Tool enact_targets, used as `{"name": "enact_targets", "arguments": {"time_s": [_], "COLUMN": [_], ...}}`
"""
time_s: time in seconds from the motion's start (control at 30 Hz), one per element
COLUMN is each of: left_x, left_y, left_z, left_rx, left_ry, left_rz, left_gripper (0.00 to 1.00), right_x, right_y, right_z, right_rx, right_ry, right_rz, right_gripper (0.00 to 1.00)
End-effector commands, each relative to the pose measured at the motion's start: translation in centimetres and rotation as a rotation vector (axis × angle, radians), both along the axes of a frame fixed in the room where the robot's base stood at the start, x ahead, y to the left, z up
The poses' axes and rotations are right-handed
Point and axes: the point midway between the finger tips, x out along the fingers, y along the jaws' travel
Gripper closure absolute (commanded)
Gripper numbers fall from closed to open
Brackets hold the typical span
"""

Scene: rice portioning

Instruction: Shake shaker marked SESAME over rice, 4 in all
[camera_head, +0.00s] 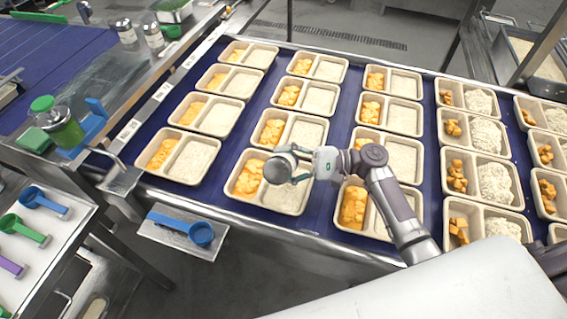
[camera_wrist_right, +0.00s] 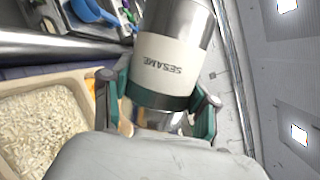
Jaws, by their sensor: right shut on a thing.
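My right gripper (camera_head: 300,164) is shut on a metal shaker (camera_head: 277,168). In the right wrist view the shaker's white label (camera_wrist_right: 165,68) reads SESAME, and the gripper's fingers (camera_wrist_right: 158,112) clasp it on both sides. The shaker is over a two-part tray (camera_head: 293,206) in the front row, nearer its orange-food side. Its rice (camera_head: 286,194) fills the right compartment, partly hidden by the gripper. Rice in a tray (camera_wrist_right: 42,125) also shows beside the gripper in the right wrist view. I cannot make out sesame grains on the rice. My left gripper is not in view.
Several similar trays stand in rows on the blue belt (camera_head: 318,213). Two more shakers (camera_head: 126,34) (camera_head: 153,39) stand at the back left. A blue scoop (camera_head: 201,233) lies on a small metal shelf (camera_head: 160,233); more scoops (camera_head: 44,201) lie at the left.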

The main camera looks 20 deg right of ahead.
Motion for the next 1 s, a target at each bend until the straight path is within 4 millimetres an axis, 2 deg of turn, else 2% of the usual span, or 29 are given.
{"name": "enact_targets", "arguments": {"time_s": [0.03, 0.27, 0.37, 0.47, 1.0], "left_x": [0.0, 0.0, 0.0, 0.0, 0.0], "left_y": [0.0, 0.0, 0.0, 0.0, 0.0], "left_z": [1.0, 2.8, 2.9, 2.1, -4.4], "left_rx": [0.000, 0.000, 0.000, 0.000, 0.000], "left_ry": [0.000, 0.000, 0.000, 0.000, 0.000], "left_rz": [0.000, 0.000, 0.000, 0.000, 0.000], "left_gripper": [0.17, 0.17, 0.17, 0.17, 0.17], "right_x": [0.0, 0.0, 0.0, 0.0, -0.2], "right_y": [0.0, 0.0, 0.0, 0.0, 0.0], "right_z": [1.1, 3.3, 3.6, 3.5, 5.8], "right_rx": [0.001, 0.000, -0.002, -0.059, -0.895], "right_ry": [-0.001, -0.002, -0.005, -0.088, -1.328], "right_rz": [-0.001, -0.001, -0.001, 0.001, 0.005], "right_gripper": [0.81, 0.81, 0.81, 0.81, 0.81]}}
